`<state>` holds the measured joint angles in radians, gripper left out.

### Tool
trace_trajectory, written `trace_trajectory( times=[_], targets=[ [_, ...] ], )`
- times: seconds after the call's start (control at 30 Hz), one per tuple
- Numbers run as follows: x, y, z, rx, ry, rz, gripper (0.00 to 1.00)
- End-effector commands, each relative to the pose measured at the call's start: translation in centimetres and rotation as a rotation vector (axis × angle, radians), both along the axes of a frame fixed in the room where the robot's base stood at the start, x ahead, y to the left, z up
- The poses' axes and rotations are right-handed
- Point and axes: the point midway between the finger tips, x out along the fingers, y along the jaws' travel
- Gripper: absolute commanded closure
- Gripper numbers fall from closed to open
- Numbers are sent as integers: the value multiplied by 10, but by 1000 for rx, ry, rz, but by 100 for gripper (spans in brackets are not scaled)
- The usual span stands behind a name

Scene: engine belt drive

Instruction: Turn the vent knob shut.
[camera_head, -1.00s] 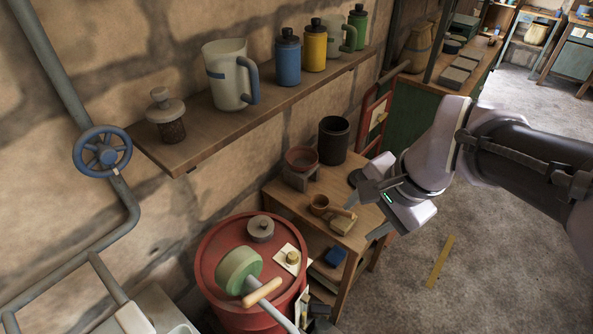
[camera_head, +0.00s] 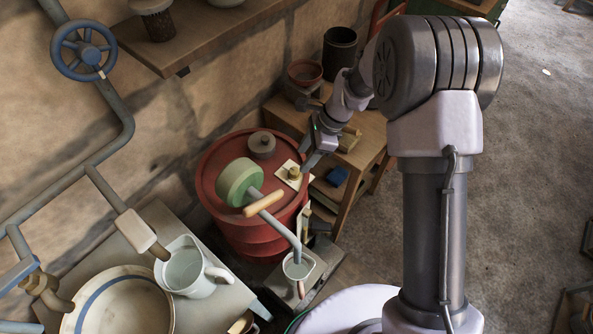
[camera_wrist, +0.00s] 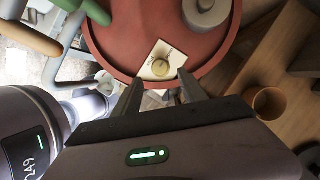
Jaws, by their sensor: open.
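The vent knob (camera_head: 294,173) is a small brass knob on a cream plate (camera_head: 284,166) on top of the red drum (camera_head: 215,165), near its right edge. In the wrist view the knob (camera_wrist: 160,68) shows just beyond my fingertips, roughly centred between them, with dark marks on the plate around it. My gripper (camera_head: 308,163) hangs just to the right of the knob in the head view. In the wrist view my gripper (camera_wrist: 160,86) is open, with nothing between its fingers. I see no contact with the knob.
A grey round cap (camera_head: 262,144) and a green pump head (camera_head: 240,182) with a wooden handle (camera_head: 264,203) stand on the drum close to the knob. A wooden table (camera_head: 362,152) with pots is to the right. A jug (camera_head: 188,270) stands at lower left.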

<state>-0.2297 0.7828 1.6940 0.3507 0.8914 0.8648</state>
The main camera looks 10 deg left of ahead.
Motion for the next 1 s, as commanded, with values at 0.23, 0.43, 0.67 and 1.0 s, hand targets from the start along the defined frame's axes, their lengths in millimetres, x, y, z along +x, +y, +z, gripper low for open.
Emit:
trace_trajectory(
  times=[0.23, 0.43, 0.67, 1.0],
  targets=[
    [-6, 20, -54, 0, 1, 1, 51],
    [-7, 25, -62, 0, -1, 0, 51],
    [-7, 25, -61, 0, -1, 0, 58],
    [-7, 25, -61, 0, 0, 1, 100]
  ],
)
